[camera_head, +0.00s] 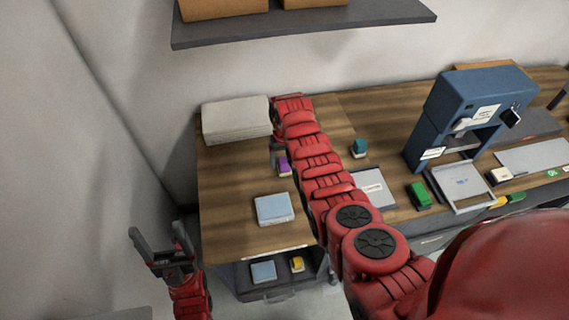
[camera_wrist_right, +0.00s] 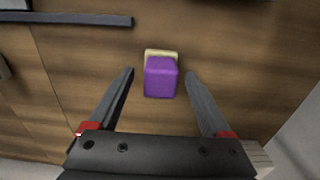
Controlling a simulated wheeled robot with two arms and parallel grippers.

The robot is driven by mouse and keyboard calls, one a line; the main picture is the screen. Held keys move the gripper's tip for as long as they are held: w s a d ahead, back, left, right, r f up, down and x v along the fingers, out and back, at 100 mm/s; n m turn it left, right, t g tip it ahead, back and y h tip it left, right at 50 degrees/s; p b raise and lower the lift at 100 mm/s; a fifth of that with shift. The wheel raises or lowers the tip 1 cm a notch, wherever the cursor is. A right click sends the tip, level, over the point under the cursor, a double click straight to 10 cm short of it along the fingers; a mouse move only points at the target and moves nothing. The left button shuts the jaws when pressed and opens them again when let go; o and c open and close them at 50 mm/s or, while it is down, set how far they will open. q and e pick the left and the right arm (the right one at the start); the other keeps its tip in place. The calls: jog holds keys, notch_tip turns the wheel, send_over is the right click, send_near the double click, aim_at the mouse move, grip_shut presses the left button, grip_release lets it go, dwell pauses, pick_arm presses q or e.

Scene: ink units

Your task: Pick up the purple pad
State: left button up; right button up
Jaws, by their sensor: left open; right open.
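The purple pad (camera_wrist_right: 161,78) lies on the wooden table, with a pale yellowish edge showing beside it in the right wrist view. It sits between and slightly beyond the tips of my right gripper (camera_wrist_right: 159,74), which is open and empty. In the head view the purple pad (camera_head: 283,165) is partly hidden by my red right arm, and the right fingers are mostly hidden too. My left gripper (camera_head: 157,243) is open and empty, off the table's left side.
A stack of white paper (camera_head: 236,119) lies at the back left. A light blue pad (camera_head: 274,209) lies near the front edge, above an open drawer (camera_head: 278,288). A teal stamp (camera_head: 359,147), a green block (camera_head: 419,194) and a blue machine (camera_head: 465,105) stand to the right. A shelf (camera_head: 300,26) hangs above.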

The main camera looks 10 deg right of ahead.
jog(key=shift+f, duration=0.25)
grip_shut()
dwell(0.3)
jog(key=shift+r, duration=0.1)
